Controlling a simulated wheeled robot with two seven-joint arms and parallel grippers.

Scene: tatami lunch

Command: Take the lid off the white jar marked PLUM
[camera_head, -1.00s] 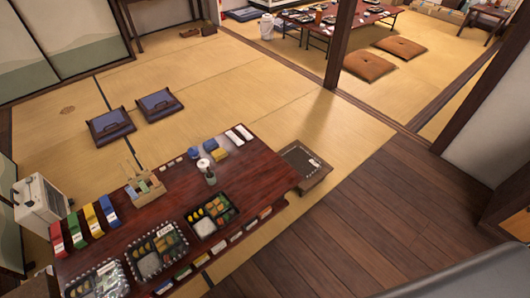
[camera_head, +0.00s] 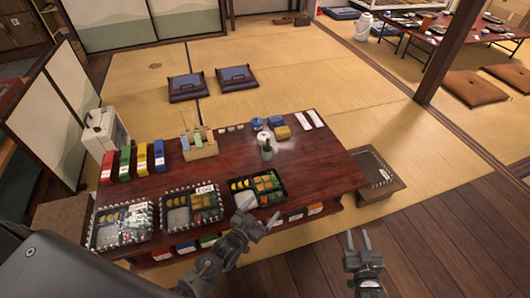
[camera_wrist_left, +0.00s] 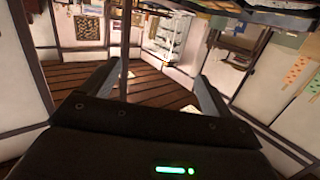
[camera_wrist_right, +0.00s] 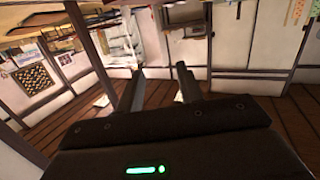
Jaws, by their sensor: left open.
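A small white round-topped container (camera_head: 262,136) stands on the dark red low table, near its far side right of the middle. It may be the PLUM jar, but no marking is legible at this size and I cannot tell its lid apart. A dark cup-like holder (camera_head: 267,153) stands right in front of it. My left gripper (camera_head: 267,222) is open and empty near the table's front edge, beside the rightmost lunch box. My right gripper (camera_head: 359,240) is open and empty, over the wooden floor in front of the table's right end. Both are well apart from the white container.
Lunch boxes (camera_head: 125,226) line the table's (camera_head: 315,165) front edge. Coloured packets (camera_head: 141,158) and a wooden caddy (camera_head: 202,147) stand behind at left. Blue and yellow items (camera_head: 282,132) sit close to the white container. The table's right part is mostly clear.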

